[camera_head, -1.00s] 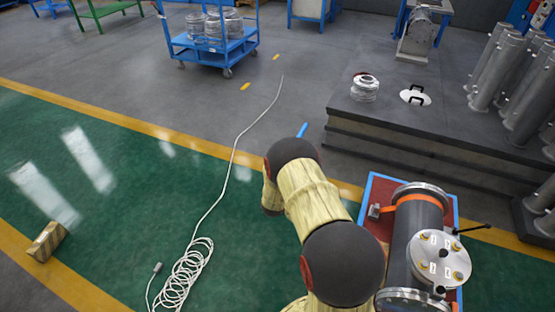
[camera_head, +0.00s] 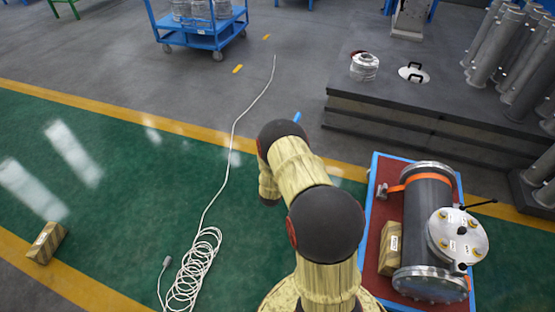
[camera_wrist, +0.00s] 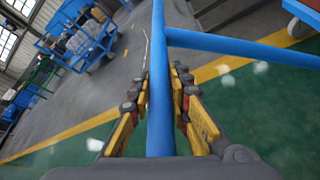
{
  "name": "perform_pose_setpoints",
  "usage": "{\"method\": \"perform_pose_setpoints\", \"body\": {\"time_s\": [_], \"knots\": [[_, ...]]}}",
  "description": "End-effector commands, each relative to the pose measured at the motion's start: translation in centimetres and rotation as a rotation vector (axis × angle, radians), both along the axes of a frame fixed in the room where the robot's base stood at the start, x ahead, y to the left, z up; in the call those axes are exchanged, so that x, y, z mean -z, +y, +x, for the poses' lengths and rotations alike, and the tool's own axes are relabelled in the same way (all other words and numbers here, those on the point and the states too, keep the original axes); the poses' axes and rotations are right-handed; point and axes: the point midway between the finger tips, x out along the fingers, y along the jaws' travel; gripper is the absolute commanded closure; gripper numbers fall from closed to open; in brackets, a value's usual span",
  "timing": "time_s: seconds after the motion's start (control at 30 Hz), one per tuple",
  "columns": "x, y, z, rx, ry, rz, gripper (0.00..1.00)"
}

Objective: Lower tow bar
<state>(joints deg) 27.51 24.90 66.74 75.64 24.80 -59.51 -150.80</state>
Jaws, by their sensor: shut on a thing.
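The tow bar is a blue round tube (camera_wrist: 160,105) with a second blue tube (camera_wrist: 245,47) branching off to the right in the wrist view. My gripper (camera_wrist: 162,85) has its yellow and black fingers on both sides of the upright tube and is shut on it. In the head view only a small blue tip of the bar (camera_head: 297,117) shows beyond my arm; the gripper is hidden behind my arm there. The cart (camera_head: 372,175) has a blue frame and red deck and carries a grey flanged shell (camera_head: 428,215) with an orange strap.
A yellow wedge block (camera_head: 389,248) sits on the cart deck, and another wedge (camera_head: 46,243) lies on the floor at left. A coiled white cable (camera_head: 192,270) runs across the green floor (camera_head: 110,170). A dark raised platform (camera_head: 430,105) stands beyond the cart.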

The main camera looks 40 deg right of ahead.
Motion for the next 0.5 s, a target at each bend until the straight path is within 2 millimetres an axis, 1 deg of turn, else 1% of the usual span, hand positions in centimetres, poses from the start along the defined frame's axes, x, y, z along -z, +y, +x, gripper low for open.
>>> {"method": "perform_pose_setpoints", "body": {"time_s": [0.03,0.07,0.37,0.5], "knots": [[-0.16,-0.10,0.07,0.001,-0.002,-0.002,1.00],[-0.17,-0.10,0.07,0.001,-0.003,-0.001,0.80],[-0.10,-0.06,0.04,0.001,-0.002,-0.001,0.63],[-0.07,-0.04,0.03,0.001,-0.001,0.000,0.62]]}}
